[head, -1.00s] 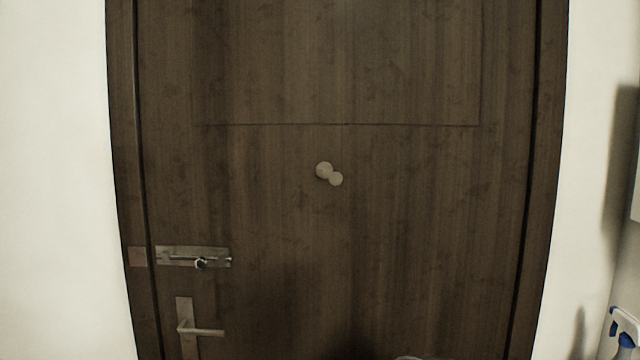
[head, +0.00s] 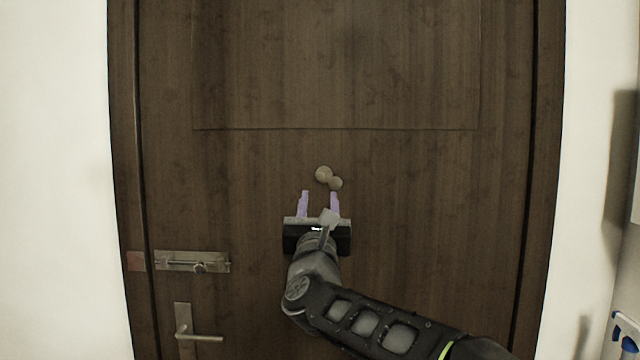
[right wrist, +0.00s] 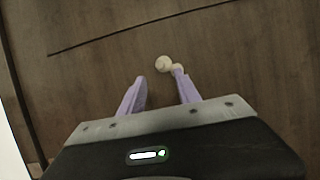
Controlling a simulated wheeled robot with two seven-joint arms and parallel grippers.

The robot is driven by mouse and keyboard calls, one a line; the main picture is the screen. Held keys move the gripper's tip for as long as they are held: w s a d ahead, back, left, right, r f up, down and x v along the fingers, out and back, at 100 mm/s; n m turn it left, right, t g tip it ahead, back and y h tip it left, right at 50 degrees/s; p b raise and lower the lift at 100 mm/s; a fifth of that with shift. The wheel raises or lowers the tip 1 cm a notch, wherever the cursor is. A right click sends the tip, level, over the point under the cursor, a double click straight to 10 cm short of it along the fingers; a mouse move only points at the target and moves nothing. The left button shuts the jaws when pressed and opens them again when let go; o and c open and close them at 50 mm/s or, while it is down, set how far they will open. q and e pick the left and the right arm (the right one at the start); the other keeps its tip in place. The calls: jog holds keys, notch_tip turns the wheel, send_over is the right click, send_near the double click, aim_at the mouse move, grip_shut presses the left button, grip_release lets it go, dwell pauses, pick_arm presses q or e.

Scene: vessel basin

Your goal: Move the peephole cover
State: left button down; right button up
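The peephole cover (head: 324,174) is a pair of small joined tan discs on the dark wooden door (head: 420,200), the larger disc at upper left and the smaller at lower right. In the right wrist view the cover (right wrist: 163,64) shows just beyond the fingertips, nearer the right finger. My right gripper (head: 319,194) is open and empty, its two pale purple fingers apart, pointing up just below the cover in the head view. Whether a finger touches the cover is hard to tell. My left gripper is not in view.
A metal slide bolt (head: 192,261) and a lever door handle (head: 186,331) are at the door's lower left. White walls flank the frame. A blue and white object (head: 626,332) is at the lower right edge. The door around the cover is clear.

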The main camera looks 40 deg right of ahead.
aim_at(320, 178)
jog(key=p+x, duration=0.4)
jog(key=x, duration=0.2)
jog(key=shift+w+d+r, duration=0.15)
jog(key=shift+w, duration=0.05)
jog(key=shift+w+d+r, duration=0.1)
jog(key=shift+w+d, duration=0.25)
jog(key=shift+w, duration=0.15)
jog(key=shift+c, duration=0.6)
grip_shut()
